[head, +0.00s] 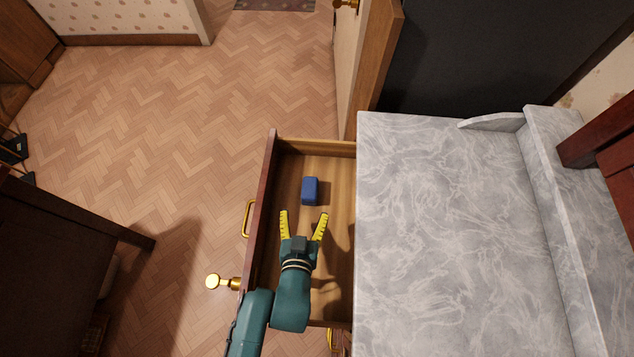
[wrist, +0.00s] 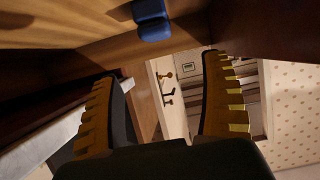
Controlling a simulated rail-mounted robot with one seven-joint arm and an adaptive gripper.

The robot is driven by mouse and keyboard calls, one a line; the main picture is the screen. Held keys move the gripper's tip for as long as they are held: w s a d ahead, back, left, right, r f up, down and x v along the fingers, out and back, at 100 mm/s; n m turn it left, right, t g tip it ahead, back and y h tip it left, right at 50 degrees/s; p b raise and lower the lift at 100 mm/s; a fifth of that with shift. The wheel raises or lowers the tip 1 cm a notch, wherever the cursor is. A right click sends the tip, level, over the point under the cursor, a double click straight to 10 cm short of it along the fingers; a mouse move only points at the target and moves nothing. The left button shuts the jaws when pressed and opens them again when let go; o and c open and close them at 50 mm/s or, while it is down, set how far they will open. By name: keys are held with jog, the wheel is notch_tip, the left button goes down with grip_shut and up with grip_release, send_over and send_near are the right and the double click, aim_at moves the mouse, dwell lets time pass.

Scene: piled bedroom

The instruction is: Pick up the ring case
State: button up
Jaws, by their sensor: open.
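The ring case (head: 310,190) is a small blue box with rounded edges. It lies inside the open wooden drawer (head: 318,146), towards the drawer's far end in the head view. In the wrist view the ring case (wrist: 152,20) shows at the top middle, beyond the fingertips. My gripper (head: 303,214) is open and empty, with its yellow-lined fingers spread. In the head view its fingertips are just below the ring case and apart from it. The wrist view shows the open fingers (wrist: 165,68) with nothing between them.
A grey marble-topped dresser (head: 440,220) stands right of the drawer. A wooden door (head: 374,70) stands beyond the drawer. Open parquet floor (head: 180,120) lies to the left, with dark furniture (head: 60,250) at lower left.

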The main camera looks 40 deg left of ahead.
aim_at(310, 188)
jog(key=b+x, duration=0.1)
jog(key=x, duration=0.6)
jog(key=shift+a+b, duration=0.1)
jog(key=shift+b, duration=0.2)
jog(key=b+x, duration=0.2)
jog(key=x, duration=0.3)
jog(key=shift+w+f, duration=0.25)
jog(key=shift+s, duration=0.1)
jog(key=shift+c, duration=0.7)
jog(key=c, duration=1.2)
